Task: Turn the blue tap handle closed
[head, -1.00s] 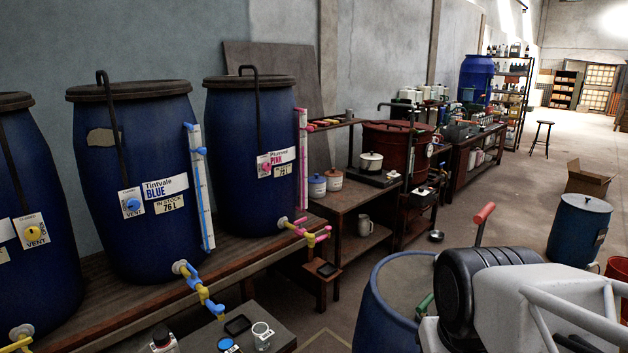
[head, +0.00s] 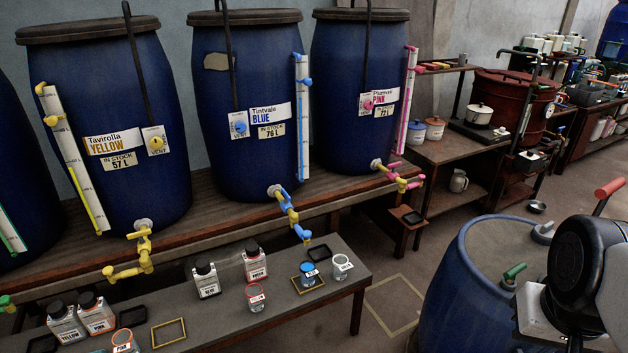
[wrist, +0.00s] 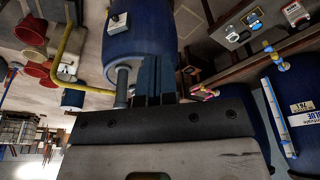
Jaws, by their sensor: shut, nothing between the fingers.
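The blue tap handle (head: 280,197) sits on the yellow and blue tap at the foot of the vat labelled Tintvale BLUE (head: 240,110). The tap's blue spout (head: 303,234) points down over the low bench. A small jar with blue in it (head: 308,274) stands on a dark square mat below and near the spout. The blue tap also shows at the upper right of the wrist view (wrist: 270,48). My gripper (wrist: 155,78) is shut and empty in the wrist view, well apart from the tap. Its fingers do not show in the head view.
Yellow (head: 138,250) and pink (head: 398,178) taps flank the blue one. Bottles and jars stand on the low bench (head: 225,315). A bare floor patch (head: 395,305) lies between bench and barrel.

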